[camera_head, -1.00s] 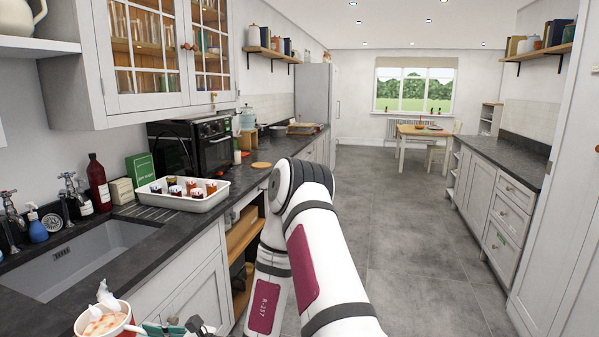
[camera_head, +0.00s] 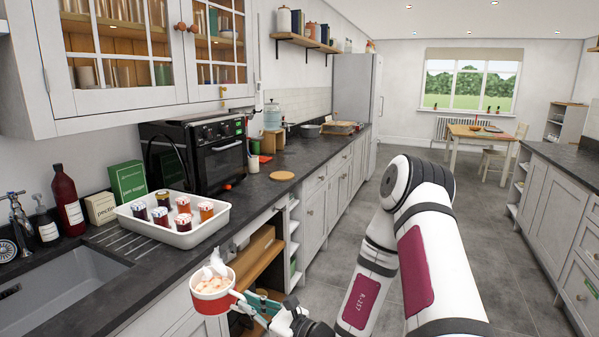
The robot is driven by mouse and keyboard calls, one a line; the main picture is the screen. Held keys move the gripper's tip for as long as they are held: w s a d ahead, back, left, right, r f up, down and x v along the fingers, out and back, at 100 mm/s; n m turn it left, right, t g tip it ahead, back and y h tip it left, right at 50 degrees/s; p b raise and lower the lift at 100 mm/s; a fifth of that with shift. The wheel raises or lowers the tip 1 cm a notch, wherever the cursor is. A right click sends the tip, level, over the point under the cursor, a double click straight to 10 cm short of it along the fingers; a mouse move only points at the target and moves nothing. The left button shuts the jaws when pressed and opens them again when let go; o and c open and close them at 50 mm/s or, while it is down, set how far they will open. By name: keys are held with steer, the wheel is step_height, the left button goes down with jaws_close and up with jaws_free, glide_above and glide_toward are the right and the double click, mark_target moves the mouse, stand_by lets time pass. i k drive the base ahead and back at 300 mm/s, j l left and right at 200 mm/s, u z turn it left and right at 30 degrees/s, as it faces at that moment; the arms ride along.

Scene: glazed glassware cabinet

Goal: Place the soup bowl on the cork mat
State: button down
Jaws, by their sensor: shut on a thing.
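The soup bowl (camera_head: 211,302) is red and white, with pale orange soup and white wisps above it. It is in the lower middle of the head view, held up in front of the counter and roughly level. The cork mat (camera_head: 282,176) is a flat tan disc lying on the dark counter, farther back and to the right of the bowl. Nothing stands on it.
A white tray (camera_head: 141,238) with several jars stands on the counter left of the mat. A black oven (camera_head: 221,160) stands behind. A white cup (camera_head: 253,164) is near the mat's far left. The sink (camera_head: 62,286) is at lower left. Counter around the mat's front is clear.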

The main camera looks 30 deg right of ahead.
mark_target(285, 176)
steer(key=i+l, duration=0.25)
steer(key=l, duration=0.2)
steer(key=i+l, duration=0.3)
steer(key=l, duration=0.15)
steer(key=i+l, duration=0.25)
steer(key=l, duration=0.2)
steer(key=i, duration=1.15)
steer(key=i+j, duration=0.15)
steer(key=i, duration=0.4)
